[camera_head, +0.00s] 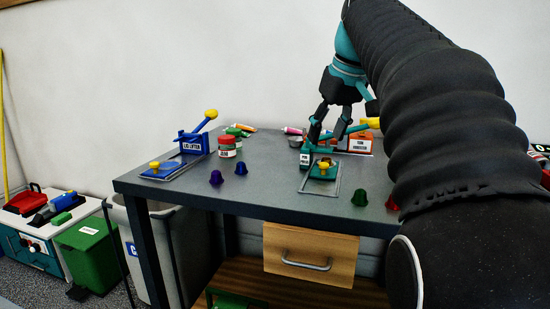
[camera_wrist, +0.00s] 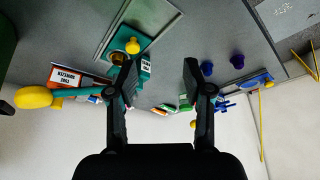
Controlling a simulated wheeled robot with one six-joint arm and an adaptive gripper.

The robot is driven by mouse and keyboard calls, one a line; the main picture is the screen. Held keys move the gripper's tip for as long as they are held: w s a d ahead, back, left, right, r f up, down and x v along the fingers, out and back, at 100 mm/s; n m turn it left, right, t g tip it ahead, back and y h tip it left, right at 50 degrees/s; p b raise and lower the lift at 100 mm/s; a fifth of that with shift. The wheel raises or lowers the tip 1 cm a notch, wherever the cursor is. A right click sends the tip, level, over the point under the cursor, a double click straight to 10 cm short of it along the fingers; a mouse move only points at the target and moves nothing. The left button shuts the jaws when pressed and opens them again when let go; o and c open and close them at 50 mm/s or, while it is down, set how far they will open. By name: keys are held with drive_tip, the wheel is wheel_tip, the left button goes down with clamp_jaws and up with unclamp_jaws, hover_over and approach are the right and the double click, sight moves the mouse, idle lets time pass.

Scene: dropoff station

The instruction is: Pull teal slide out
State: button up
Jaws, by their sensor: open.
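The teal slide (camera_head: 314,171) sits in a grey framed track (camera_head: 331,189) on the table, with a yellow knob (camera_head: 323,163) on it. A labelled teal block (camera_head: 306,159) stands at the track's far left corner. In the wrist view the teal block (camera_wrist: 145,66) and the yellow knob (camera_wrist: 132,46) show at the upper left, beside my left finger. My gripper (camera_head: 323,133) is open, its fingers pointing down just behind the knob. In the wrist view my gripper (camera_wrist: 152,72) has nothing between its fingers. The left finger partly covers the teal parts.
A wooden drawer (camera_head: 311,250) is below.

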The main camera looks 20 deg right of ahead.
sight(324, 164)
drive_tip(key=w+d+r, duration=0.3)
drive_tip(key=d, duration=0.2)
drive_tip(key=shift+n, duration=0.4)
drive_tip(key=b+x, duration=0.1)
drive_tip(key=x, duration=0.5)
drive_tip(key=b+x, duration=0.2)
drive_tip(key=x, duration=0.5)
drive_tip(key=shift+s+a+f+b, duration=0.1)
drive_tip(key=shift+s+f+b, duration=0.1)
drive_tip(key=shift+f+b, duration=0.1)
clamp_jaws()
